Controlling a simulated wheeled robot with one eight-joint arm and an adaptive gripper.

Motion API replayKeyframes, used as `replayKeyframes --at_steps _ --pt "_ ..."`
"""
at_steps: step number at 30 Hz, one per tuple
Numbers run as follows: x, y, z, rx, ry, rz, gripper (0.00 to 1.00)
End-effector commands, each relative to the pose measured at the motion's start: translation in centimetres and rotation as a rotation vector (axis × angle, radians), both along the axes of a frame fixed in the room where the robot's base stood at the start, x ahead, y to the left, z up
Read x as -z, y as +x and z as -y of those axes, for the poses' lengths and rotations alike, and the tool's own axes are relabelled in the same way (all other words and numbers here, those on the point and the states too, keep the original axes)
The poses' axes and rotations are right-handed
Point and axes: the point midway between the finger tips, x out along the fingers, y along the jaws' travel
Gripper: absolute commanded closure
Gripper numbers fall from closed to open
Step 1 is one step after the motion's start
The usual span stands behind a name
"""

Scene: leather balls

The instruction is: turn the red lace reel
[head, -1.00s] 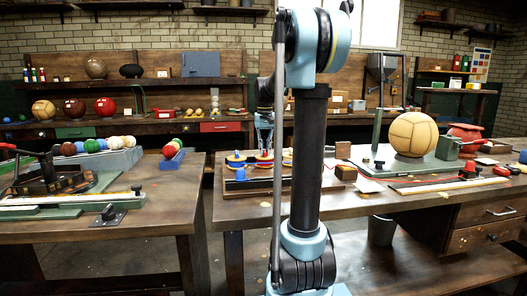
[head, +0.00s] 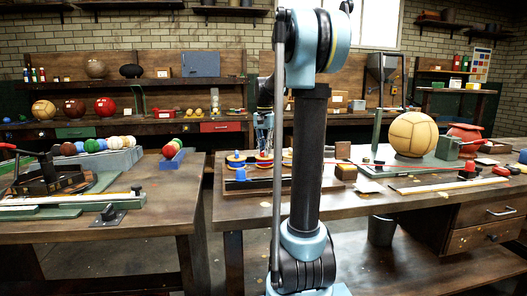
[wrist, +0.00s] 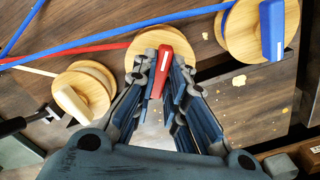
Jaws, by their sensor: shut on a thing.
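The red lace reel (wrist: 143,44) is a round wooden disc with an upright red handle. It stands at the top middle of the wrist view, partly hidden by my fingers. My gripper (wrist: 172,78) is shut on the red handle, with a finger on each side. Red lace (wrist: 85,49) runs from the reel to the left in the wrist view. In the head view my gripper (head: 264,150) is over the middle reel of the row on the right bench, and red lace (head: 400,166) stretches rightward behind my arm.
A blue-handled reel (wrist: 240,35) is close on the right and a cream-handled reel (wrist: 97,92) on the left. Blue lace (wrist: 130,27) crosses above the red lace. A large tan ball (head: 414,134) sits further right on the bench.

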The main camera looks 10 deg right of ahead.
Motion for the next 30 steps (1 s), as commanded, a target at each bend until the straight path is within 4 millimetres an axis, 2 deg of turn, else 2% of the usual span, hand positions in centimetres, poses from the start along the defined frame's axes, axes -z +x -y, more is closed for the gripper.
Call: replayKeyframes --at_steps 10,11,12,13,14,24,30 --pt "-0.1 0.2 -0.1 0.002 0.001 0.003 1.00" --pt "-0.1 0.2 -0.1 0.002 0.001 0.003 0.85" --pt "-0.1 0.2 -0.1 0.002 0.002 0.003 0.76" --pt "-0.1 0.1 -0.1 0.001 0.002 0.003 0.69" --pt "-0.1 0.1 -0.1 0.001 0.002 0.003 0.68" --pt "-0.1 0.1 0.0 0.002 0.000 0.001 0.68" --pt "-1.9 0.1 0.0 0.002 0.001 0.001 0.68"
